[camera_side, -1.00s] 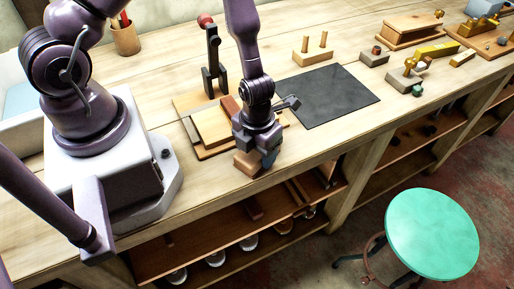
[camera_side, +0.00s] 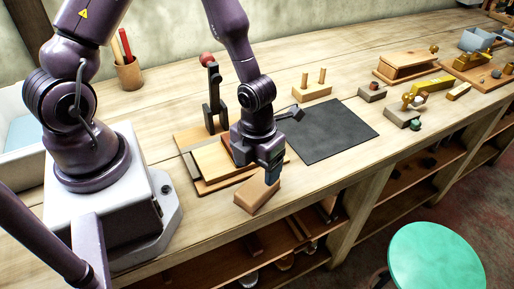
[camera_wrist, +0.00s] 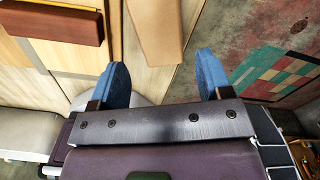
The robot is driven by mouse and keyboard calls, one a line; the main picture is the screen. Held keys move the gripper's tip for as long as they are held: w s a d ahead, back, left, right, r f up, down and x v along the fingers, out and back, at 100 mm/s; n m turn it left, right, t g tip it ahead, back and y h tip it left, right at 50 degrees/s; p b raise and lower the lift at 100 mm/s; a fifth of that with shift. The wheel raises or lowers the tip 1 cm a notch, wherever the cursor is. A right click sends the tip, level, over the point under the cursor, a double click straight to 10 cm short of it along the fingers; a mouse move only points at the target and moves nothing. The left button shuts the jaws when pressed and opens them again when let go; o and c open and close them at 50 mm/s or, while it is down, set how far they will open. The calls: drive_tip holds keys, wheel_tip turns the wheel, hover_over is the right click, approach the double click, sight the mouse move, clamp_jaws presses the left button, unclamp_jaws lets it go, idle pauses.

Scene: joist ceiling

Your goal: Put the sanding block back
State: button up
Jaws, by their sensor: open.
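A tan wooden block (camera_side: 257,197), which looks like the sanding block, lies on the bench near its front edge. In the wrist view the block (camera_wrist: 157,28) shows just beyond the space between my fingertips. My gripper (camera_side: 270,174) is above the block's upper right end in the side view. Its blue fingers (camera_wrist: 163,70) are spread with nothing between them. A wooden board (camera_side: 222,162) lies on the bench just behind the block. A reddish-brown bar (camera_wrist: 58,22) on the board shows in the wrist view, mostly hidden by my arm in the side view.
A dark mat (camera_side: 325,132) lies to the right. An upright black holder with a red ball (camera_side: 213,95) stands behind the board. A two-peg wooden stand (camera_side: 312,90) is farther back. A pencil cup (camera_side: 129,73) stands at the back left. The green stool (camera_side: 437,257) is off the bench.

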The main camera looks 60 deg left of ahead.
wheel_tip(320, 180, up, 5)
drive_tip(key=a+r+n+t+y, duration=0.1)
drive_tip(key=a+r+n+y, duration=0.2)
drive_tip(key=a+r+n, duration=0.45)
wheel_tip(320, 180, up, 15)
drive_tip(key=n+t+h, duration=0.3)
drive_tip(key=n+t, duration=0.2)
drive_tip(key=n, duration=1.9)
hover_over(257, 185)
drive_tip(key=s+a, duration=0.7)
drive_tip(key=s, duration=0.1)
drive_tip(key=shift+s+d+f, duration=0.1)
drive_tip(key=shift+s+f, duration=0.05)
drive_tip(key=shift+s, duration=0.05)
